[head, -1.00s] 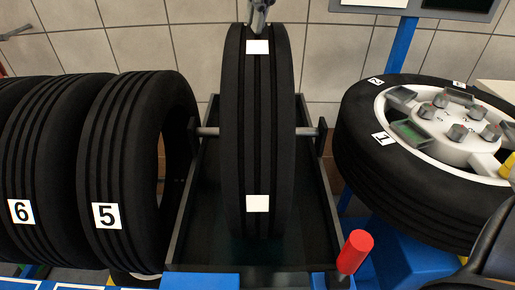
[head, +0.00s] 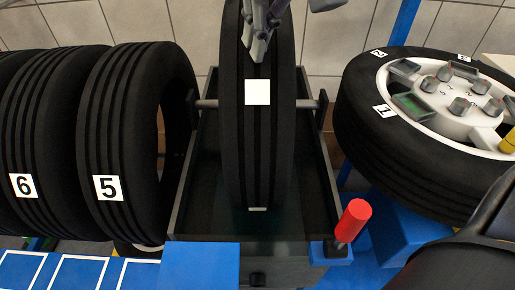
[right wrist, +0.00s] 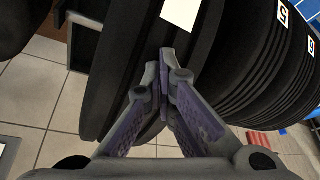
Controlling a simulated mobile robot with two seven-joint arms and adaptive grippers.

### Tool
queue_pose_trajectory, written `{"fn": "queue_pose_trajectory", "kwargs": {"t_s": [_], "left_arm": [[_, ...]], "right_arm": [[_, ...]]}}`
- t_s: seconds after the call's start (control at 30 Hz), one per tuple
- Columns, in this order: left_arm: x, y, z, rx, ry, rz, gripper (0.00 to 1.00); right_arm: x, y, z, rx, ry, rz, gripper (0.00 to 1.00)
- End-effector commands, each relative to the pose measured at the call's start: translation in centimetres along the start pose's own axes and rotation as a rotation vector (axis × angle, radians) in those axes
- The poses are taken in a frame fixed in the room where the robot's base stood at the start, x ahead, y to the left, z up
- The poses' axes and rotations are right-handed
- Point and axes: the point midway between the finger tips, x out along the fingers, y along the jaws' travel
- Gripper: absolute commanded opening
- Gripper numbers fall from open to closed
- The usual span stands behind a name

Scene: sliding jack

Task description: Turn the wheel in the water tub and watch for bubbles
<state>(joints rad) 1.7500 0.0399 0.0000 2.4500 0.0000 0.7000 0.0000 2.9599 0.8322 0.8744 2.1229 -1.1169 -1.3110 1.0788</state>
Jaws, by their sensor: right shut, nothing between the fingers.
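The wheel (head: 257,150), a black grooved tyre, stands upright in the dark water tub (head: 325,215), its axle (head: 209,104) resting across the rims. A white patch (head: 258,92) shows on its upper tread, and a sliver of another (head: 257,209) shows low down near the water. I see no bubbles. My right gripper (head: 256,47) is shut and empty at the top of the tread. In the right wrist view its fingertips (right wrist: 165,80) are against or very near the tread; I cannot tell which. My left gripper is not in view.
Tyres marked 5 (head: 108,188) and 6 (head: 23,186) stand on the left. A wheel with knobs on its hub (head: 435,110) lies tilted on the right. A red handle (head: 353,221) rises at the tub's front right corner. A tiled wall (head: 340,50) is behind.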

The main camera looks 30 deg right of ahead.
Motion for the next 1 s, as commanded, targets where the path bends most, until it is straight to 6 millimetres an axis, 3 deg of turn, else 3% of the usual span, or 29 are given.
{"fn": "queue_pose_trajectory", "kwargs": {"t_s": [0.17, 0.23, 0.53, 0.83, 1.0], "left_arm": [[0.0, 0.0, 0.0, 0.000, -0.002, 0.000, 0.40], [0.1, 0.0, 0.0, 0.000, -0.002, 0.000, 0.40], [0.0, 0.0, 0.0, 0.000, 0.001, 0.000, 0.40], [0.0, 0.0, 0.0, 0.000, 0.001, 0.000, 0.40], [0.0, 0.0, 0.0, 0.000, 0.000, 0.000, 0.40]], "right_arm": [[0.9, -0.8, 2.1, -0.003, -0.005, 0.001, 0.00], [0.7, -0.9, 2.0, 0.000, -0.004, 0.000, 0.00], [-2.5, -2.8, 4.5, 0.000, -0.001, 0.000, 0.00], [-2.9, -3.0, 4.6, 0.002, 0.000, 0.000, 0.00], [-4.9, -3.0, 3.6, 0.003, 0.001, -0.001, 0.00]]}}
